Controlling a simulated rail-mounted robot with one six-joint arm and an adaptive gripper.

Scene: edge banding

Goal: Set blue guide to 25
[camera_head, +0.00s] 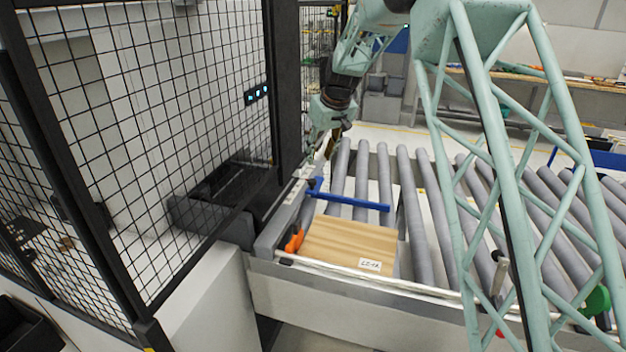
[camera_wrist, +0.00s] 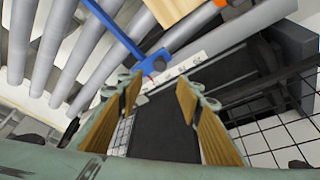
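The blue guide (camera_head: 347,201) is a long bar lying across the rollers, with a block at its left end on the side rail. In the wrist view the guide (camera_wrist: 118,32) runs from the upper left to its block, just beyond my fingertips. A white scale strip (camera_wrist: 185,70) lies beside the block; its numbers are too small to read. My gripper (camera_head: 322,158) is behind the guide's left end in the head view. In the wrist view my gripper (camera_wrist: 158,92) has its two wood-coloured fingers spread apart with nothing between them. I cannot tell any contact with the guide.
A wooden board (camera_head: 345,240) with a white label lies on the rollers in front of the guide, beside an orange part (camera_head: 295,239). A black mesh fence (camera_head: 195,110) stands at left. Bare rollers (camera_head: 412,215) extend right. A green knob (camera_head: 597,301) is at far right.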

